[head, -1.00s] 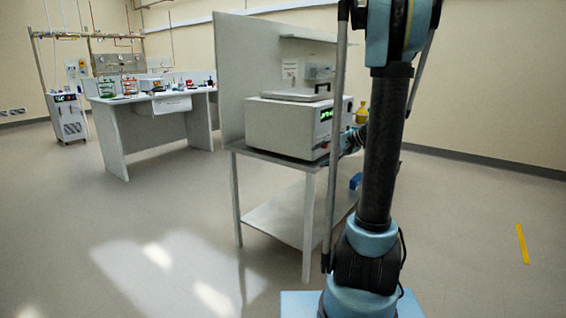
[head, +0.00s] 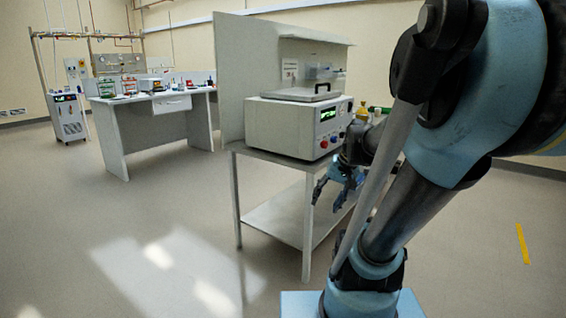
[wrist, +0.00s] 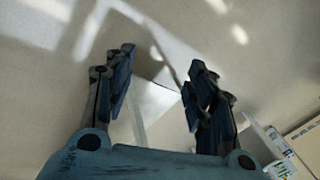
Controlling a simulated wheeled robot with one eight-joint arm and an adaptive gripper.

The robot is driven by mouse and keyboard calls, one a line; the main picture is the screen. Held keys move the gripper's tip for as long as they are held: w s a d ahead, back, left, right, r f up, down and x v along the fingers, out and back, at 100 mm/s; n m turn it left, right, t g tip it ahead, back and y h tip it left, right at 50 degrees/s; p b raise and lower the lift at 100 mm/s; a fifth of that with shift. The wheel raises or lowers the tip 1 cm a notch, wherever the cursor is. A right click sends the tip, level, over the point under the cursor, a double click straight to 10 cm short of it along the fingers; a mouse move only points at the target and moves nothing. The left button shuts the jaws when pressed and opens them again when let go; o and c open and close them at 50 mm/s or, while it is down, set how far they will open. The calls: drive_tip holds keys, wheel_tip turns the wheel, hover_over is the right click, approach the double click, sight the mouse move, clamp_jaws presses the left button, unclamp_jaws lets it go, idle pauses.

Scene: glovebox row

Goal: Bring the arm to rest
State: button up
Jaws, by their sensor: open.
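My gripper (head: 334,190) shows in the head view in front of the right part of the metal stand, below the level of its top, with my arm folded above and to its right. In the wrist view my gripper (wrist: 158,75) has its two dark fingers spread wide apart. Nothing is between them but floor and part of a pale panel. The gripper is open and empty. My arm hides much of the right side of the head view.
A white bench instrument (head: 280,125) with a green display stands on the stand (head: 270,217), which has a lower shelf. A yellow bottle (head: 362,111) is behind it. A white lab bench (head: 150,105) is further left. Open floor (head: 60,220) lies at left.

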drive_tip(key=s+d+f+n+h, duration=0.2)
drive_tip(key=s+d+f+h, duration=0.1)
drive_tip(key=s, duration=0.6)
wheel_tip(320, 180, down, 3)
drive_tip(key=shift+s+d+r+h, duration=0.1)
drive_tip(key=shift+s+d+h, duration=0.25)
drive_tip(key=shift+d, duration=0.5)
drive_tip(key=shift+w+f, duration=0.2)
drive_tip(key=shift+w, duration=0.2)
